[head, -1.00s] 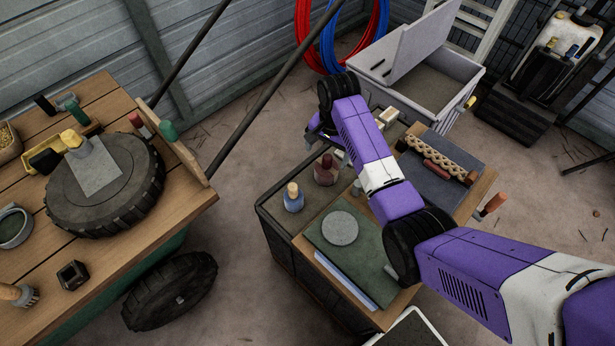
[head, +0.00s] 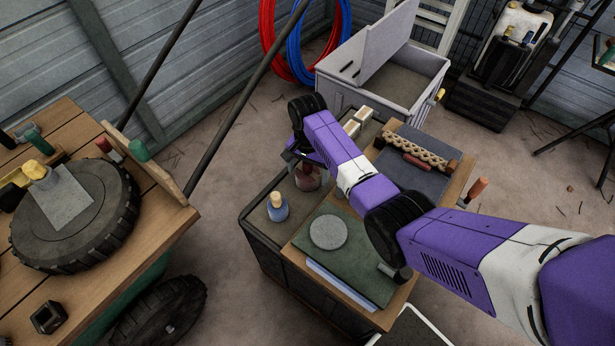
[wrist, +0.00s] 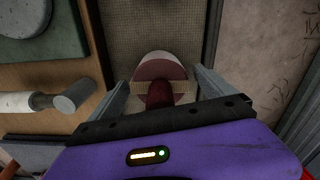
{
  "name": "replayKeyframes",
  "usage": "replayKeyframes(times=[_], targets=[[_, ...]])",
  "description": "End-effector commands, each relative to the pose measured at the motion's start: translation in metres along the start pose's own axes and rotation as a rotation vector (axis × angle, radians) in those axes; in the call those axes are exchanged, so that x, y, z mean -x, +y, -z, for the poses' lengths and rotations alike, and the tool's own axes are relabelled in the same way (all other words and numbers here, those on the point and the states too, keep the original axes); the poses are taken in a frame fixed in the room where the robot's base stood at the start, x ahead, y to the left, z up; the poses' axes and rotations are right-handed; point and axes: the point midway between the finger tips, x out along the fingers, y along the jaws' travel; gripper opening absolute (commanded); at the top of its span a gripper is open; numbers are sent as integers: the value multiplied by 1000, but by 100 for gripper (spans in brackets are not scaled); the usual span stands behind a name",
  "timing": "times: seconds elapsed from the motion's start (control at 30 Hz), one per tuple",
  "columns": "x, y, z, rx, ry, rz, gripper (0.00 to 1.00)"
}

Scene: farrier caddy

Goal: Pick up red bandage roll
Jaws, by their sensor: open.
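In the wrist view, my gripper (wrist: 160,88) is open, its fingers on either side of a dark red rounded object (wrist: 160,72) with a pale top and a tan band. In the head view this looks like the dark red bottle-like object (head: 308,178), partly hidden below my gripper (head: 298,152). Whether the fingers touch it cannot be told. A small red cylinder (head: 110,149) stands beside a green one on the left cart. A red-brown cylinder (head: 418,163) lies on the dark mat. I cannot tell for certain which one is the bandage roll.
A blue bottle (head: 277,207) with a tan cap stands in the dark caddy (head: 262,237). A green board (head: 350,268) with a grey disc (head: 328,232) lies to its right. A grey open chest (head: 440,70) stands behind. A braided rope (head: 415,147) lies on the mat.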

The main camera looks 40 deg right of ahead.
Motion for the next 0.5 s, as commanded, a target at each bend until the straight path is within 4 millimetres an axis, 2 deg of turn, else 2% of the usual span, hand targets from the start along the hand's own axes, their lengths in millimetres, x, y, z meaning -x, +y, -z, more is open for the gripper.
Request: replayKeyframes(times=[0.1, 0.13, 0.5], targets=[[1, 0, 0, 0, 0, 0, 93], [1, 0, 0, 0, 0, 1, 89], [1, 0, 0, 1, 1, 0, 17]])
